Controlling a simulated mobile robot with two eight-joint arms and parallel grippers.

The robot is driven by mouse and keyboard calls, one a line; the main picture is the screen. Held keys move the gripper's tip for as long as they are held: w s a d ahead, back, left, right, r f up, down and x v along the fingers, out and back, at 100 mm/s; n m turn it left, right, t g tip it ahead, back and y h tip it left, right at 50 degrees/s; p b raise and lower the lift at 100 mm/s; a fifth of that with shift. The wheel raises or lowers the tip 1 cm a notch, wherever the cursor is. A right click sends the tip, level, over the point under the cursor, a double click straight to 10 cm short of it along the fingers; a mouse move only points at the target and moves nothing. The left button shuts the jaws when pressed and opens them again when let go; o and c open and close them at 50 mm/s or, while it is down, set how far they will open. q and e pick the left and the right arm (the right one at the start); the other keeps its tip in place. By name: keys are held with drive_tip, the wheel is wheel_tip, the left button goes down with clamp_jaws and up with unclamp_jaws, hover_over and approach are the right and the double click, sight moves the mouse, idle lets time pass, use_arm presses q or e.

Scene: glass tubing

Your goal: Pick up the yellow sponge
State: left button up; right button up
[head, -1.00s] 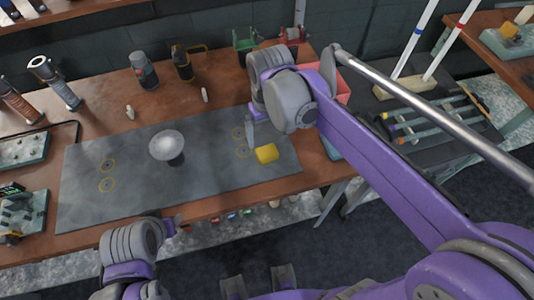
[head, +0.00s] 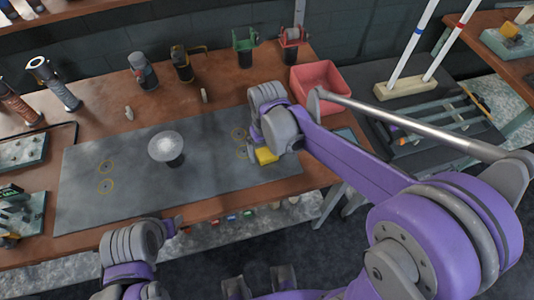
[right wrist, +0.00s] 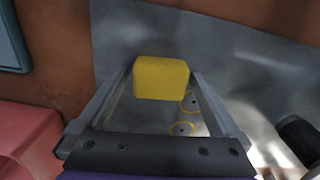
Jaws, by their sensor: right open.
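The yellow sponge (head: 265,156) lies on the right part of the grey mat (head: 215,185) in the head view, partly hidden by my right gripper (head: 254,154). In the right wrist view the sponge (right wrist: 161,77) sits between the two open fingers of my right gripper (right wrist: 160,88), with a gap showing beside it. I cannot tell how high the fingers are above the mat. My left gripper (head: 176,225) is at the table's front edge, left of the sponge; its fingers are too small to read.
A pink bin (head: 322,80) stands behind and right of my right gripper, and a rack with rods (head: 430,125) is further right. The mat's left part is clear.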

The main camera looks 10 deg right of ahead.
sight(268, 152)
drive_tip(key=c, duration=1.2)
drive_tip(key=shift+c, duration=0.2)
drive_tip(key=shift+r, duration=0.1)
wheel_tip(268, 152, up, 10)
drive_tip(key=shift+f+p, duration=0.1)
drive_tip(key=shift+p, duration=0.25)
drive_tip(key=o, duration=0.8)
drive_tip(key=c, duration=0.6)
drive_tip(key=shift+c, duration=0.2)
drive_tip(key=shift+d, duration=0.15)
